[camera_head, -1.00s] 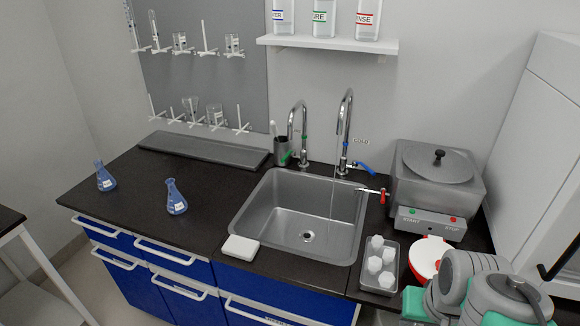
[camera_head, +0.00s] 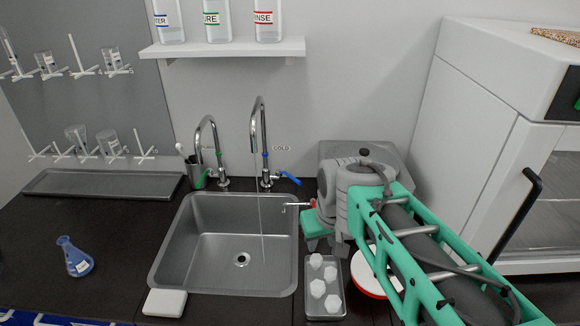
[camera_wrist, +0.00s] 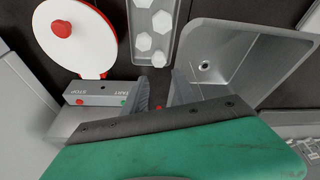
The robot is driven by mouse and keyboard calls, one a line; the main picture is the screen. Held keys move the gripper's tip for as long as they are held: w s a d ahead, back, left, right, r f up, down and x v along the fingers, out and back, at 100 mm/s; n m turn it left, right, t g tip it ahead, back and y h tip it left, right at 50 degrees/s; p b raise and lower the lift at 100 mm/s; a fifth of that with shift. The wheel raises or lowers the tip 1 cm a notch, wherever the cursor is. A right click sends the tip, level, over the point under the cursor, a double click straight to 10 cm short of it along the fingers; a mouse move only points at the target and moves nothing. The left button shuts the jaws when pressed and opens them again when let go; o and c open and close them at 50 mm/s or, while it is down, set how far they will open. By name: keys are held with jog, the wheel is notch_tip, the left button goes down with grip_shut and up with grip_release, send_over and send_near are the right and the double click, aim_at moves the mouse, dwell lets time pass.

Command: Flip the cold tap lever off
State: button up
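The cold tap is the tall chrome faucet (camera_head: 258,125) at the back of the sink, beside the "COLD" label. Its blue lever (camera_head: 290,177) points out to the right, and a thin water stream (camera_head: 261,215) falls from its spout into the sink (camera_head: 200,262). My gripper (camera_wrist: 160,88) shows in the wrist view with its two fingers apart and nothing held between them. In the head view my arm is folded to the right of the lever, and the fingertips are hard to make out. The blue lever does not show in the wrist view.
A second tap with a green lever (camera_head: 203,178) stands to the left. A small red-tipped side tap (camera_head: 299,204) sits close to my arm. A tray of white pieces (camera_head: 324,300), a red-rimmed white disc (camera_head: 366,283) and the steel bath (camera_head: 395,155) crowd the right.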

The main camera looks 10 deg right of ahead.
jog(key=w+r+n+p, duration=0.2)
jog(key=w+r, duration=0.2)
jog(key=w, duration=1)
jog(key=n+t+p, duration=0.1)
jog(key=n+p, duration=0.1)
jog(key=n, duration=0.1)
send_near(293, 178)
jog(key=w+f, duration=0.1)
jog(key=p+x, duration=0.1)
jog(key=x, duration=0.6)
jog(key=shift+w+f+p, duration=0.15)
jog(key=shift+w+p, duration=0.05)
jog(key=shift+p, duration=0.1)
jog(key=shift+c, duration=0.2)
grip_shut()
